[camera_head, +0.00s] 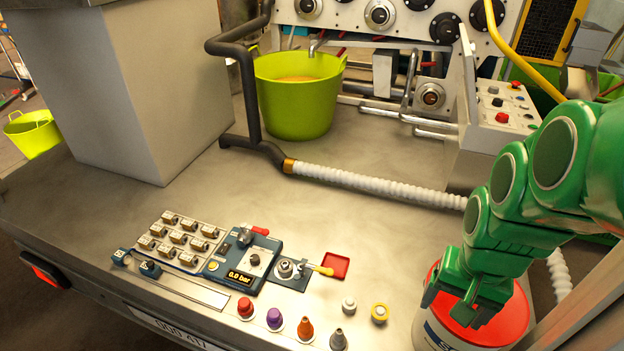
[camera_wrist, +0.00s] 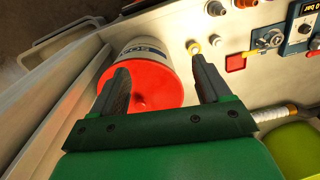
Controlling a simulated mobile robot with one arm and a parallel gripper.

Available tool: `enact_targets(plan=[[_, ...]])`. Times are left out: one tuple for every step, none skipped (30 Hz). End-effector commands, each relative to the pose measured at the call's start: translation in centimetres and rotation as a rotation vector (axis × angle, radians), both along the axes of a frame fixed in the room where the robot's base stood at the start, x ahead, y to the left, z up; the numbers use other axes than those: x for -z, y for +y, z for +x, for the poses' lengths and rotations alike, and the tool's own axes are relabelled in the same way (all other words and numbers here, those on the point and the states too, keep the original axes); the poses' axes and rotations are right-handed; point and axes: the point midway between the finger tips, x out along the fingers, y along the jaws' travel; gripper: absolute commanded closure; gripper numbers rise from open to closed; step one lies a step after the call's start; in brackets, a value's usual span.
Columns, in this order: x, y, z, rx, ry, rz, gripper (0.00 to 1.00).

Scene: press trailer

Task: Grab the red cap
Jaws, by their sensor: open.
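A small red cap (camera_head: 245,308) stands at the left end of a row of small caps near the front edge of the metal deck. My gripper (camera_head: 456,304) is well to the right of it, over a white bucket with a red lid (camera_head: 500,325). In the wrist view, my gripper (camera_wrist: 160,70) is open, with its two fingers apart and nothing held between them. The bucket's red lid (camera_wrist: 143,88) shows behind and between the fingers. I cannot clearly make out the red cap in the wrist view.
Beside the red cap stand purple (camera_head: 274,318), orange (camera_head: 305,328) and grey (camera_head: 338,339) caps, with a white one (camera_head: 349,304) and a yellow one (camera_head: 380,313) further right. A gauge panel (camera_head: 245,262) lies behind. A ribbed white hose (camera_head: 380,182) crosses the deck.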

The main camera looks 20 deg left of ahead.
Motion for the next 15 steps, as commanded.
enact_targets(plan=[[0.8,1.3,0.9,-0.001,-0.003,0.006,0.23],[1.2,2.0,1.5,-0.001,-0.013,0.011,0.23],[1.7,3.1,2.3,0.002,-0.026,0.020,0.23],[2.2,3.9,2.7,0.004,-0.030,0.025,0.23],[2.6,4.8,3.2,0.004,-0.036,0.031,0.23],[3.3,5.8,3.8,0.006,-0.047,0.037,0.23],[3.7,6.6,4.2,0.007,-0.053,0.040,0.23],[4.1,7.4,4.5,0.008,-0.060,0.045,0.23],[4.7,8.5,5.0,0.011,-0.071,0.050,0.23],[5.2,9.3,5.4,0.011,-0.079,0.053,0.23],[5.7,10.1,5.7,0.013,-0.084,0.057,0.23],[6.3,11.1,6.0,0.015,-0.093,0.060,0.23],[6.8,11.9,6.4,0.018,-0.103,0.063,0.23],[7.2,12.7,6.6,0.019,-0.112,0.065,0.23],[7.9,13.7,6.9,0.020,-0.121,0.066,0.23]])
